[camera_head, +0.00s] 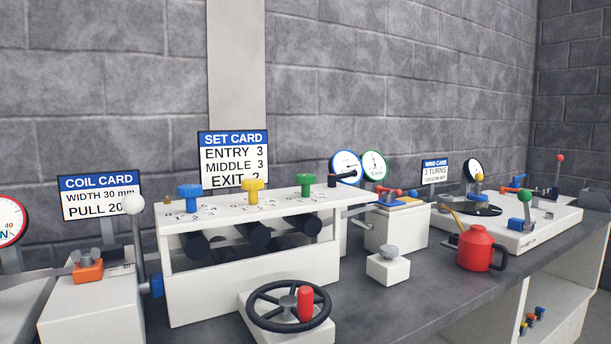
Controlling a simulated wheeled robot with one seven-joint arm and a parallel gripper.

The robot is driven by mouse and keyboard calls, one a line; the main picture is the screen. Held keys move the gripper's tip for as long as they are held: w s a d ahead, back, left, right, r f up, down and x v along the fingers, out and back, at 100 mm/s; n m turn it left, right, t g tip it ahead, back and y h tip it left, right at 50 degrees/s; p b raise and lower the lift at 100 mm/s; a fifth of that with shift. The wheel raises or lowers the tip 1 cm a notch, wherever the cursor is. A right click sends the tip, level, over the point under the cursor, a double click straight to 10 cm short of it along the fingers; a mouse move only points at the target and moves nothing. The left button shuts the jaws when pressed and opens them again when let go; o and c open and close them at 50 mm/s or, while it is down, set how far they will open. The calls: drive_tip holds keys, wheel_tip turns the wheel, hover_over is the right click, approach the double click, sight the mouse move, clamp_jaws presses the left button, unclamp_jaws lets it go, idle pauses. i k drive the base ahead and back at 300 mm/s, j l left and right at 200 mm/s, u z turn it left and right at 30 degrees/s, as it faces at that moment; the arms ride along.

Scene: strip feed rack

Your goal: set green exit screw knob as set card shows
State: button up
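The green screw knob (308,180) stands upright at the right end of the top of the white strip feed rack (215,290). Small numbers are printed around its foot, too small to read, so its setting cannot be told. A blue knob (190,192) and a yellow knob (253,185) stand to its left on the same top. The set card (233,153) behind the rack reads ENTRY 3 and MIDDLE 3. Its EXIT line is partly hidden by the yellow knob, and the digit looks like 2. My gripper is not in view.
A black handwheel with a red grip (305,303) stands in front of the rack. A tall lever with a white ball (135,204) rises at its left. A green-rimmed gauge (373,166) and a black-and-orange handle (343,175) are near the green knob. A red oil can (474,248) stands right.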

sight(304, 178)
drive_tip(key=k+j, duration=0.1)
drive_tip(key=j, duration=0.3)
drive_tip(key=k+j, duration=0.1)
drive_tip(key=j, duration=0.3)
drive_tip(key=k+j+u, duration=0.1)
drive_tip(key=j, duration=0.25)
drive_tip(key=k+j, duration=0.1)
drive_tip(key=j, duration=0.3)
drive_tip(key=i+l, duration=0.5)
drive_tip(key=l, duration=0.25)
drive_tip(key=k+j+u, duration=0.15)
drive_tip(key=k+u, duration=0.15)
drive_tip(key=i, duration=0.4)
